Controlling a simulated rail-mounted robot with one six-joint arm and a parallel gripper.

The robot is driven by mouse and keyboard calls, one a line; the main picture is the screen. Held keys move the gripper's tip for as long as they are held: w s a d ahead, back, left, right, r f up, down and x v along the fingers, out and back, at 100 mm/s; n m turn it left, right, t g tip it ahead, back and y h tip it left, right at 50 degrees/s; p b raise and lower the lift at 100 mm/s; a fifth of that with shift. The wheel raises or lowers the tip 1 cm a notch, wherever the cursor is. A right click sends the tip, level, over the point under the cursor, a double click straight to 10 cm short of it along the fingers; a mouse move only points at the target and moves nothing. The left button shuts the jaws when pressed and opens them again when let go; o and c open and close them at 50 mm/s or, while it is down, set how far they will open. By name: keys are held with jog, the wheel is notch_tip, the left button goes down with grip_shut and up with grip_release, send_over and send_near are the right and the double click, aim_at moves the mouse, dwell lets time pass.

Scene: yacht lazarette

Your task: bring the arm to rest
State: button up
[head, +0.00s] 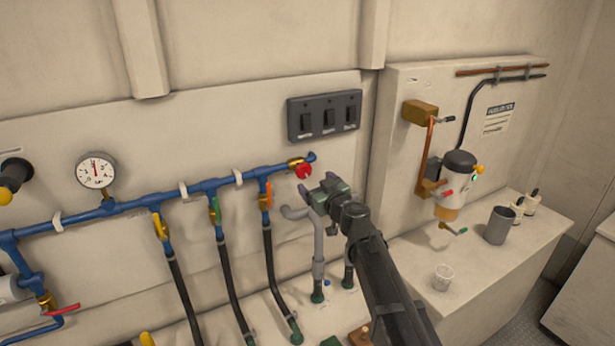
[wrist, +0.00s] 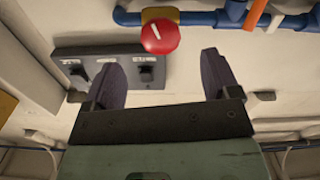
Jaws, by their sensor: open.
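My gripper (head: 325,190) is raised in front of the wall panel, just right of and below the red knob (head: 304,171) at the end of the blue pipe. In the wrist view my gripper (wrist: 162,85) has its two dark fingers spread apart, with nothing between them. The red knob (wrist: 160,36) shows beyond the fingertips, apart from them, with a white mark on its face. My arm reaches up from the bottom of the head view.
A dark three-switch box (head: 325,115) is on the wall above my gripper. Blue pipe (head: 140,205) with coloured valve levers and black hoses runs left. A filter unit (head: 457,185), grey cup (head: 499,225) and clear cup (head: 443,277) are at right, by the counter (head: 490,265).

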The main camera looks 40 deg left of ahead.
jog(key=v, duration=0.3)
jog(key=s+d+f+m+g+h+b, duration=0.15)
jog(key=s+d+f+g+h, duration=0.25)
jog(key=s+d+f+g, duration=0.4)
jog(key=s+d+f+m+h+b, duration=0.1)
jog(key=d+f+m+h, duration=0.3)
jog(key=d, duration=1.3)
jog(key=s+d+f+m+h+b, duration=0.1)
jog(key=d+f+m+h+b, duration=0.2)
jog(key=d, duration=1.5)
jog(key=s+d+f+m+h+b, duration=0.2)
jog(key=d+f+m+h, duration=0.3)
jog(key=d, duration=1.3)
notch_tip(320, 180, down, 5)
jog(key=shift+r+m+t, duration=0.15)
jog(key=shift+m+t, duration=0.15)
jog(key=shift+m, duration=0.55)
